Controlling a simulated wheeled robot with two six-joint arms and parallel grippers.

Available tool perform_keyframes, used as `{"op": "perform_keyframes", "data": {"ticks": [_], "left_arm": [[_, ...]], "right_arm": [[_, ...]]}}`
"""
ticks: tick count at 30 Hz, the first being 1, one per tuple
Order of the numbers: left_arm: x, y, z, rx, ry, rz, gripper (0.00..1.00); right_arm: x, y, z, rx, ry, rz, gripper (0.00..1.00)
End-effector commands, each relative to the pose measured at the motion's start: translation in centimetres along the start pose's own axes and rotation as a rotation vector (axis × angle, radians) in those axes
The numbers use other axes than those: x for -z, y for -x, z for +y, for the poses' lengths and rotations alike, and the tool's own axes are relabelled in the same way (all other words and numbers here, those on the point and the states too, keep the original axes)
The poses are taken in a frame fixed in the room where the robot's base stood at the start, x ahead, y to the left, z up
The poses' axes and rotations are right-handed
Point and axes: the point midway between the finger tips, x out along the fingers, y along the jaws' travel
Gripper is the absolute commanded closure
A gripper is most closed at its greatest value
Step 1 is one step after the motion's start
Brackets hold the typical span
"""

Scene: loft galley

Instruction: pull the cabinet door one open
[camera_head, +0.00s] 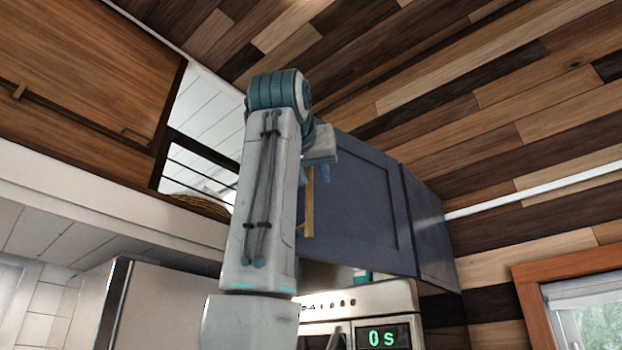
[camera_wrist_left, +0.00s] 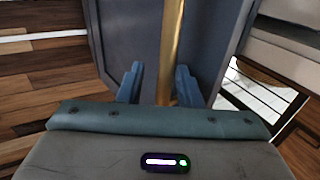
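The blue-grey cabinet door (camera_head: 360,205) is at the middle of the head view, under the wood ceiling. A vertical brass handle (camera_head: 310,210) stands along its left side. My left gripper (camera_head: 318,174) is at the upper part of this handle, its fingers partly hidden by my wrist. In the left wrist view, my left gripper (camera_wrist_left: 158,84) has its two blue fingers apart, and the brass handle (camera_wrist_left: 170,45) passes between them, nearer the right finger. A gap shows beside the left finger. The door panel (camera_wrist_left: 140,30) lies behind the handle. My right gripper is out of view.
A second blue-grey panel (camera_head: 430,230) adjoins the door on the right. An oven (camera_head: 375,305) with a green display is below. A steel fridge (camera_head: 150,305) stands at lower left. A wood-framed window (camera_head: 590,320) is at lower right.

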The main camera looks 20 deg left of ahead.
Motion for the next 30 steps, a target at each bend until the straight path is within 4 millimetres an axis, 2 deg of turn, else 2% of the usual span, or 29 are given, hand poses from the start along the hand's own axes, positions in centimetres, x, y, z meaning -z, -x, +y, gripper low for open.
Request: {"op": "perform_keyframes", "data": {"ticks": [5,15,19,24,30], "left_arm": [[-0.2,1.1,0.0,0.000,0.000,0.001,0.68],[-0.4,7.7,0.1,0.000,0.000,0.003,0.68],[-0.2,9.6,0.1,0.000,0.000,0.002,0.68],[-0.1,10.7,0.2,0.000,-0.001,0.000,0.68],[0.0,10.8,0.2,0.000,-0.001,0.000,0.68]], "right_arm": [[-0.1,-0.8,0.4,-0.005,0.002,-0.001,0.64],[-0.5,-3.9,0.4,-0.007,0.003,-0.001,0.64],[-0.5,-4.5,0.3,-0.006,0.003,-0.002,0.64],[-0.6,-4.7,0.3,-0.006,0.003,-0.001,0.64],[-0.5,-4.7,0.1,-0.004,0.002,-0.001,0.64]]}}
